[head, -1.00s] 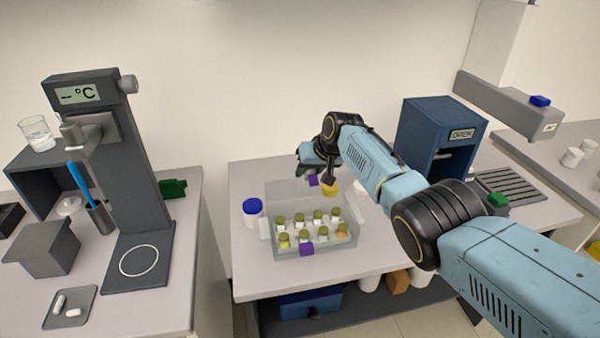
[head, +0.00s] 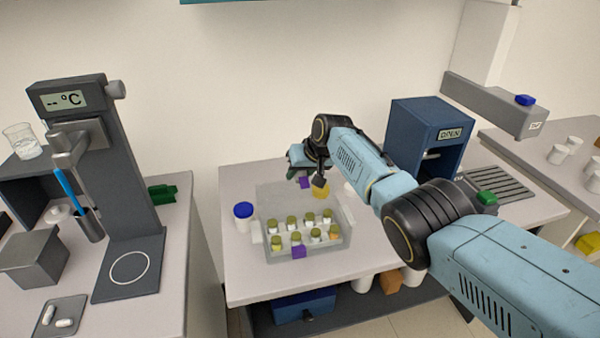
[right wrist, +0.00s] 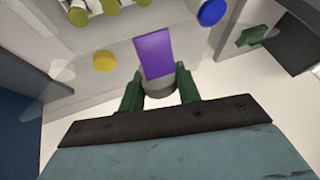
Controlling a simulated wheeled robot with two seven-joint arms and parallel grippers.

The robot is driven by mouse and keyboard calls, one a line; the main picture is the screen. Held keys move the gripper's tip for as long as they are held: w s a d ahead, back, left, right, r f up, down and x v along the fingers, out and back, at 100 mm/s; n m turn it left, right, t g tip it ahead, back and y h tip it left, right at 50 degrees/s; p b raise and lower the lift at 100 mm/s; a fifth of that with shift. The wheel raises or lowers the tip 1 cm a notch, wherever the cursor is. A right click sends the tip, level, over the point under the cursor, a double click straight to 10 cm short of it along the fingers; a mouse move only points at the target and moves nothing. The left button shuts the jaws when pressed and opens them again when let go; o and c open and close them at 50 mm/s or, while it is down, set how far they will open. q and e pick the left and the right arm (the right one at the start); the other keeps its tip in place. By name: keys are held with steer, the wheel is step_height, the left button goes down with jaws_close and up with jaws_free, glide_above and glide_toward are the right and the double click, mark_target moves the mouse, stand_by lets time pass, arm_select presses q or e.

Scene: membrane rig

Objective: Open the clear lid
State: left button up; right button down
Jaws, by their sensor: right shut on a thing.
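The clear box (head: 303,257) stands on the middle bench with several olive-capped vials (head: 296,238) inside and a purple tab (head: 298,251) on its front. Its clear lid (head: 275,197) stands raised at the back edge of the box, opened away from the vials. My right gripper (head: 303,171) is behind the lid's top, beside a second purple tab (head: 305,182). In the right wrist view my right gripper (right wrist: 160,88) is shut at the base of this purple tab (right wrist: 155,53). The exact contact is partly hidden in the head view. My left gripper is out of view.
A blue-capped jar (head: 243,216) stands left of the box. A yellow-capped item (head: 321,191) is close behind the box, near my gripper. A blue cabinet (head: 425,140) stands at the back right. The bench's front strip (head: 300,279) is clear.

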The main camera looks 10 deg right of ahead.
steer(key=c, duration=1)
jaws_free()
steer(key=shift+r, duration=0.15)
steer(key=shift+s+d+r+p, duration=0.15)
steer(key=shift+s+r+p, duration=0.1)
steer(key=shift+r+p, duration=0.2)
steer(key=v, duration=1.2)
steer(key=shift+s+p, duration=0.15)
steer(key=shift+p, duration=0.15)
